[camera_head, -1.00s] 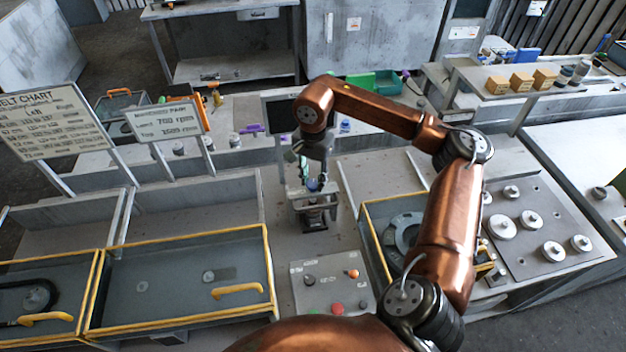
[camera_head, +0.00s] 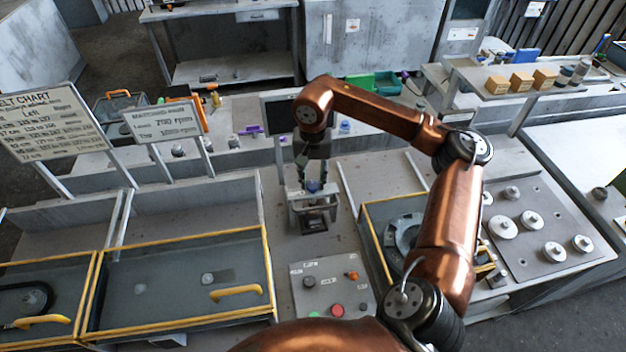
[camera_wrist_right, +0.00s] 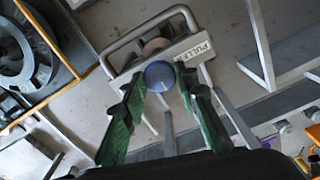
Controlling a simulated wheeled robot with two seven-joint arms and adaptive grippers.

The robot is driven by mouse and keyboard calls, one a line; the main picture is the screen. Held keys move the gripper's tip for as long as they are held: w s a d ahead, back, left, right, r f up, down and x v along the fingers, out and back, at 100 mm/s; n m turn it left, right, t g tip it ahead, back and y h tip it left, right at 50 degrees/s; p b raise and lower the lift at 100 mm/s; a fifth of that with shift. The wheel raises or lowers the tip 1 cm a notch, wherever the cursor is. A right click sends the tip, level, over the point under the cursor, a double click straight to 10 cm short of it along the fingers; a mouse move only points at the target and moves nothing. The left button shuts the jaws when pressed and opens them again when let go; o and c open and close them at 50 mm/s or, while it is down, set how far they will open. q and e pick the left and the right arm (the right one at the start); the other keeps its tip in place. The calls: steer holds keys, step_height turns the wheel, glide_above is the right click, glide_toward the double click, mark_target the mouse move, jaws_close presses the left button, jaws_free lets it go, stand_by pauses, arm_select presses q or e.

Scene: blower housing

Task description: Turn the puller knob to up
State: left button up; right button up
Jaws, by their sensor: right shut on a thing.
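The puller (camera_head: 317,211) is a grey metal frame standing on the bench in the middle of the head view. The wrist view shows its plate labelled "PULLER" (camera_wrist_right: 193,52). Its blue round knob (camera_head: 313,187) is on the frame's top, and it also shows in the wrist view (camera_wrist_right: 159,76). My right gripper (camera_head: 312,180) reaches down from above, its green-padded fingers (camera_wrist_right: 160,88) on either side of the knob and shut on it. Which way the knob is turned cannot be told. My left gripper is not in view.
A control panel (camera_head: 332,285) with several coloured buttons lies in front of the puller. A yellow-edged bin (camera_head: 367,238) stands to its right and a yellow-edged covered tray (camera_head: 180,285) to its left. A small dark screen (camera_head: 283,112) stands behind.

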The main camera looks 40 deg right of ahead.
mark_target(313, 184)
steer(key=shift+c, duration=0.2)
steer(key=o, duration=1.2)
steer(key=shift+c, duration=0.2)
steer(key=shift+r, duration=0.1)
step_height(313, 184, up, 12)
